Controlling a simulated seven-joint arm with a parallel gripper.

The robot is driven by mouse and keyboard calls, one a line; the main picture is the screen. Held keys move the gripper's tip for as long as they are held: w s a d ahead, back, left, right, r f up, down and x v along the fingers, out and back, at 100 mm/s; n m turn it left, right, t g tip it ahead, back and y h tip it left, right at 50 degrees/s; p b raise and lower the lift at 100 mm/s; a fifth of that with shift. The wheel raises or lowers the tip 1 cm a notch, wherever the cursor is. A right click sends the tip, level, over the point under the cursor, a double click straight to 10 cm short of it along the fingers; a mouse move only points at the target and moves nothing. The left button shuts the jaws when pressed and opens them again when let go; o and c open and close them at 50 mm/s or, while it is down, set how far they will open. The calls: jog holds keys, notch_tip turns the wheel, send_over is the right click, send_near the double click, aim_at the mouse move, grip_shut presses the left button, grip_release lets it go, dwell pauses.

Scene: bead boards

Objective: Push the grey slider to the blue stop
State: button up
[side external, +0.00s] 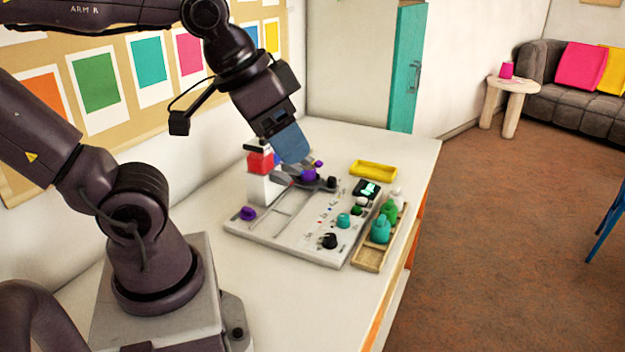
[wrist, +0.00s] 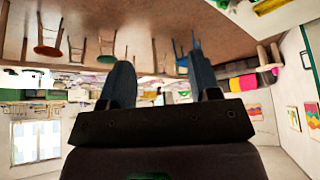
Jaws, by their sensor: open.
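The pale grey control board (side external: 290,239) lies on the table, with slots along its left part. My gripper (side external: 303,171) is over the far end of the board, its blue-grey fingers beside a purple knob (side external: 309,175). A second purple knob (side external: 248,213) sits at the board's left corner. I cannot pick out the grey slider for certain; my fingers cover part of the slots. Small red and blue marks show mid-board, but I cannot tell which is the blue stop. In the wrist view, my gripper (wrist: 158,62) is open with nothing between its fingers.
A teal knob (side external: 343,220), a black knob (side external: 329,241) and a green-lit display (side external: 367,188) are on the board's right. A wooden tray (side external: 368,260) holds several bottles. A yellow tray (side external: 373,169) lies behind. A red-and-white block (side external: 262,187) stands close left of my gripper.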

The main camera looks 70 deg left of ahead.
jog(key=shift+c, duration=0.5)
jog(key=n+g+y, duration=0.5)
jog(key=n+g, duration=0.1)
jog(key=n, duration=1.2)
send_near(332, 178)
jog(key=shift+h, duration=0.3)
jog(key=x, duration=0.9)
jog(key=shift+a, duration=0.35)
